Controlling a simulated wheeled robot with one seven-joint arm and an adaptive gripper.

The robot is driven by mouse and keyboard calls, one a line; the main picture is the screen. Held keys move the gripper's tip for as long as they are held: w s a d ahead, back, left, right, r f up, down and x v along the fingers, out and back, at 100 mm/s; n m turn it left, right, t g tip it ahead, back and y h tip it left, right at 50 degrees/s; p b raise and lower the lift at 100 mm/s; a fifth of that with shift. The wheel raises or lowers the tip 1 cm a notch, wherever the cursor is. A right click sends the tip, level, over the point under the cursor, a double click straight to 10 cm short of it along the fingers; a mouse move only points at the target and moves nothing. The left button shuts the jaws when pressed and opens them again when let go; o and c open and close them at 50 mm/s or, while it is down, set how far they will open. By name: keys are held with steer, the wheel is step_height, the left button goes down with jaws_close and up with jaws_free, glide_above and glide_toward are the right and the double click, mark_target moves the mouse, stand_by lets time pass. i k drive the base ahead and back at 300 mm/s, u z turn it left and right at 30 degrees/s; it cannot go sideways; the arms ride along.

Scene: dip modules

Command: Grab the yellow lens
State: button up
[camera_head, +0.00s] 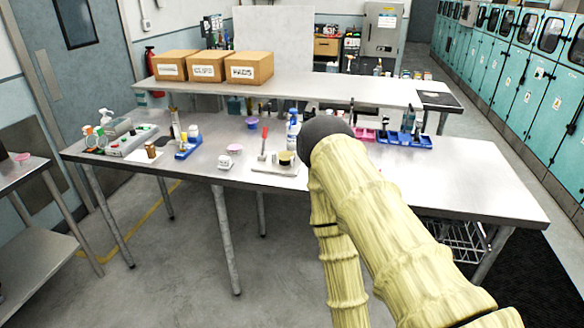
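I cannot pick out the yellow lens with certainty. A small round piece with a yellowish top and a dark body (286,158) sits on a light flat tray (262,168) near the front edge of the steel table (420,175), just left of my arm. It is too small to tell whether it is a lens. Other yellow bits stand in a small blue holder (188,150) farther left. My arm, in a pale yellow cover, crosses the right of the view and hides part of the table. My gripper is not in view.
A red-handled tool (264,140) and a blue-white bottle (293,128) stand near the light tray. Three cardboard boxes (250,68) sit on the raised shelf (330,88). Blue bins (405,139) lie right of my arm. The table's right end is clear.

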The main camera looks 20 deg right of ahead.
mark_target(285, 156)
steer(key=z, duration=0.85)
steer(key=i, duration=0.65)
steer(key=u, duration=0.1)
